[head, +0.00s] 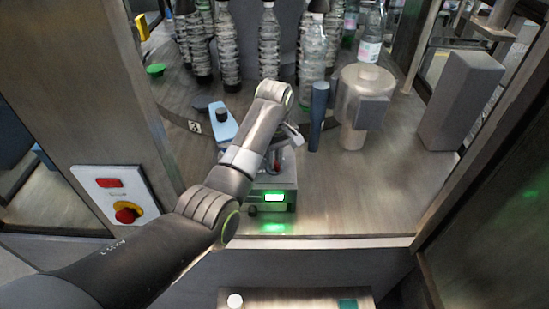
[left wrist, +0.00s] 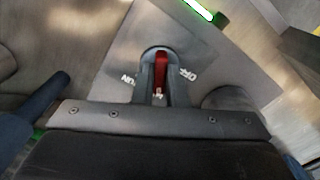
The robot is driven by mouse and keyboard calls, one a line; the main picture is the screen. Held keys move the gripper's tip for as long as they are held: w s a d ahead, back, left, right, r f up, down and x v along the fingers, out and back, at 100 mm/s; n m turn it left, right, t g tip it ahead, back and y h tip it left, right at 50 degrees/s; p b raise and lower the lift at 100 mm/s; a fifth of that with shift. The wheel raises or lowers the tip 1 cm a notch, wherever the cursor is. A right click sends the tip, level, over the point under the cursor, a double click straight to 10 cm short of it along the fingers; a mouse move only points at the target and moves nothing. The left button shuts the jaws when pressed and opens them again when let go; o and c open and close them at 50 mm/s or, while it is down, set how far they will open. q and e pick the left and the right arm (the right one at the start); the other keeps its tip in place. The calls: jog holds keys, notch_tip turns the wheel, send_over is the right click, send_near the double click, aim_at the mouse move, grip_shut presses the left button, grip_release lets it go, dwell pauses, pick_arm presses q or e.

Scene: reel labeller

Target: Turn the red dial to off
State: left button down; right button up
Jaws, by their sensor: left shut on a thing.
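The red dial (left wrist: 161,62) shows between the two dark fingers of my left gripper (left wrist: 160,90) in the left wrist view. The fingers stand on either side of its narrow red grip and are shut on it. The word OFF (left wrist: 187,74) is on the plate right of the dial, and a partly hidden label is on its left. In the head view my left gripper (head: 277,162) is over the grey box (head: 291,186) with the lit green display (head: 275,197). My arm hides most of the dial there. My right gripper is not in view.
A dark blue cylinder (head: 318,115) stands close right of my left gripper, with a metal post and round head (head: 352,137) beyond it. Several bottles (head: 229,50) stand behind. A red emergency button (head: 127,212) is on the left panel. The deck at right front is clear.

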pick_arm(q)
jog(key=n, duration=0.6)
jog(key=shift+n, duration=0.3)
jog(key=n, duration=0.5)
jog(key=shift+n, duration=0.4)
jog(key=c, duration=1.5)
grip_release()
jog(key=shift+o, duration=0.2)
